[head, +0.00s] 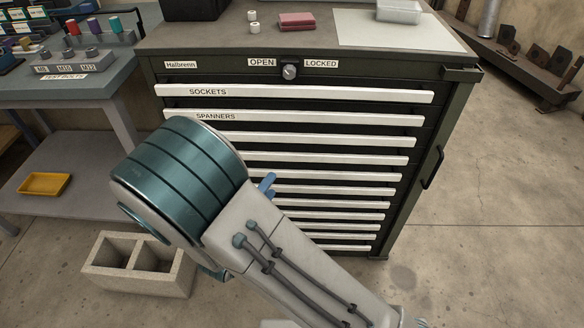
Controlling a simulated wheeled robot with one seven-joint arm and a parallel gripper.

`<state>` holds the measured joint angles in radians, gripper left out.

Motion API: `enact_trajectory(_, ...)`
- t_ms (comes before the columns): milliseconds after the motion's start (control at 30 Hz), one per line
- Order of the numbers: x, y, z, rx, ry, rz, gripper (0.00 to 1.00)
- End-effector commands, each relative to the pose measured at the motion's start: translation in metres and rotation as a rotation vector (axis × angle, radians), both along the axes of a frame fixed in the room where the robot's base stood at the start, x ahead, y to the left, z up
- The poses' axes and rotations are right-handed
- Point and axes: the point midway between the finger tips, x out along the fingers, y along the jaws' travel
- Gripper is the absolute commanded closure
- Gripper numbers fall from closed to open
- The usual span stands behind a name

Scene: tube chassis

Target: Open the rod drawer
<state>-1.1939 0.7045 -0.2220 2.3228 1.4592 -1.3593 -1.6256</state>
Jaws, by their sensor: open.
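A dark green drawer cabinet (440,125) stands in front of me with a column of drawers with long white handle strips. The top strip is labelled SOCKETS (300,92) and the second SPANNERS (320,117). My arm covers the left ends of the lower strips, so I cannot read which one is the rod drawer. All drawers look shut. A round lock knob (289,71) sits between the words OPEN and LOCKED; its setting is too small to tell. My gripper (267,184) shows only as small blue tips beside my arm, before the middle drawers; the rest is hidden.
A grey bench (75,85) with bolt holders stands left, with a yellow tray (44,184) on its lower shelf. A concrete block (110,270) lies on the floor at lower left. A side handle (433,167) juts from the cabinet's right. Floor at right is clear.

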Motion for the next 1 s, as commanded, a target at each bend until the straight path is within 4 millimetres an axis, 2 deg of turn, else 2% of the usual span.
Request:
enact_trajectory(133,-0.004,-0.001,-0.004,-0.071,-0.028,-0.015,0.53)
enact_trajectory(267,0.008,-0.008,-0.003,-0.076,-0.030,-0.019,0.53)
enact_trajectory(700,0.090,-0.045,-0.004,-0.072,-0.029,-0.017,0.53)
enact_trajectory(833,0.106,-0.051,-0.004,-0.070,-0.028,-0.016,0.53)
enact_trajectory(1000,0.117,-0.056,-0.002,-0.070,-0.029,-0.013,0.53)
